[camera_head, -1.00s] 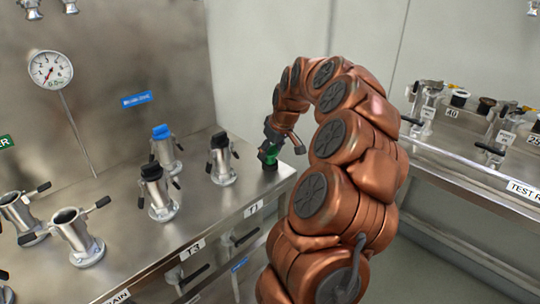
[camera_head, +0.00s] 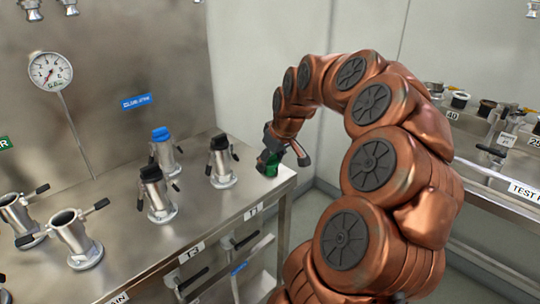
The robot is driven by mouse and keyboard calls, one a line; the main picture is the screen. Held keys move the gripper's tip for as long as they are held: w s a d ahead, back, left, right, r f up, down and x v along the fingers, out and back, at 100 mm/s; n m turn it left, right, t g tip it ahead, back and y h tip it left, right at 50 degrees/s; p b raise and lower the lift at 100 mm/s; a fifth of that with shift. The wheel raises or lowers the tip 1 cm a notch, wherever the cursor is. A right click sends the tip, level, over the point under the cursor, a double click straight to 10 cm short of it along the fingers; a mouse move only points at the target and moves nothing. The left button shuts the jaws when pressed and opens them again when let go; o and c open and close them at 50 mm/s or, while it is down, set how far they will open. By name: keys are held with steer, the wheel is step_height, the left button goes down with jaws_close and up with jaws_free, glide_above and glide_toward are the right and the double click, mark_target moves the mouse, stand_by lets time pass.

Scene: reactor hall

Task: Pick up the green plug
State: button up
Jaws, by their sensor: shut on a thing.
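The green plug (camera_head: 269,164) is at the right end of the steel bench, near its corner, just above or at the bench surface. My gripper (camera_head: 268,152) is directly over the plug and shut on it, pointing down. The gripper's fingers are small and dark in this view, and they partly cover the plug. Whether the plug's base touches the bench or is slightly lifted, I cannot tell.
The steel bench (camera_head: 125,262) carries a fitting with a black cap (camera_head: 220,143), one with a blue cap (camera_head: 161,134), another black-capped one (camera_head: 151,173) and open ones (camera_head: 66,219) on the left. A second bench (camera_head: 490,181) stands at right.

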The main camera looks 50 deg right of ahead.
steer(key=s+a, duration=0.5)
steer(key=shift+s+a+r, duration=0.35)
steer(key=shift+a, duration=0.05)
